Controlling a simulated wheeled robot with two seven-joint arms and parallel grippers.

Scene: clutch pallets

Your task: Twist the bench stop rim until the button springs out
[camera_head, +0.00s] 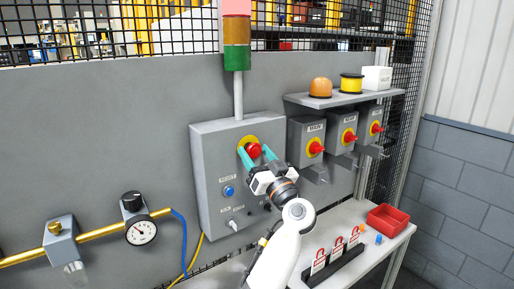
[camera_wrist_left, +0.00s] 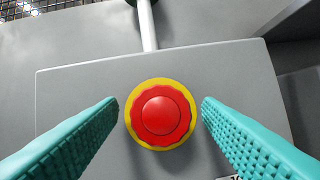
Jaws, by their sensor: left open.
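The bench stop is a red button (camera_wrist_left: 161,115) with a red rim (camera_wrist_left: 134,116) around it and a yellow ring behind, on the front of a grey control box (camera_head: 208,165). In the head view the red button (camera_head: 254,150) is partly covered by my gripper. My left gripper (camera_wrist_left: 160,104) is open, its teal fingers on the left and right of the stop. In the wrist view a gap shows between each finger and the yellow ring. The fingers hold nothing. My right gripper is not in view.
A blue reset button (camera_head: 229,191) sits lower on the box. A signal tower (camera_head: 237,45) rises above it. Several grey switch boxes with red knobs (camera_head: 316,147) hang to the right under a shelf (camera_head: 345,98). A red bin (camera_head: 388,219) stands on the bench.

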